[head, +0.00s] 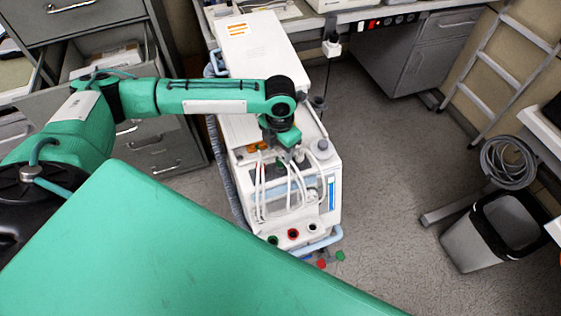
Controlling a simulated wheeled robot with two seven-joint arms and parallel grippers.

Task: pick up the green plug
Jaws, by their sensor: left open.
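A small green piece (340,256), which looks like the green plug, shows low at the front right of the white pump machine (332,190). I cannot tell whether it lies on the floor or on a low part of the machine. A green round fitting (273,240) sits on the machine's front, beside a red one and a white one. My left gripper (297,156) points down over the machine's top, close to white tubes, apart from both green pieces. It is open; its fingertips are small and partly hidden by the wrist. My right gripper is out of view.
A red piece (322,264) is beside the small green one. White tubes (262,190) loop over the machine's front. A waste bin (478,236) stands at the right. The floor (390,180) between is clear.

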